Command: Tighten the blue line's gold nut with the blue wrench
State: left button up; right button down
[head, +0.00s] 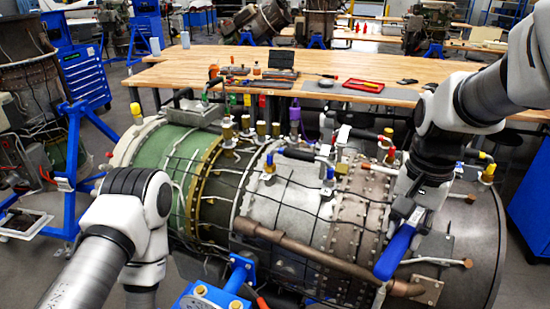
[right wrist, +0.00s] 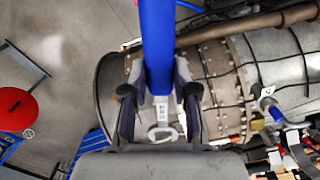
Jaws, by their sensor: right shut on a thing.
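My right gripper (head: 407,208) is shut on the blue wrench, holding it above the right end of the engine. The wrench's blue handle (head: 396,254) slants down and left in the head view. In the right wrist view the handle (right wrist: 157,45) passes between the fingers, and its silver ring end (right wrist: 163,132) shows near the palm. A gold nut (head: 489,172) with blue beside it sits right of the gripper, apart from the wrench. Other blue fittings (head: 269,166) stand on the casing; I cannot tell which carries the blue line. My left arm enters at left; its fingers are out of view.
The turbine engine (head: 285,195) fills the middle, with cables, a brown pipe (head: 320,259) and upright gold, purple and red-capped fittings. A wooden bench (head: 190,72) with tools and a red tray (head: 363,85) stands behind. A blue stand (head: 75,175) is at left.

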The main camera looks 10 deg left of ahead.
jog(key=c, duration=1.6)
grip_release()
grip_shut()
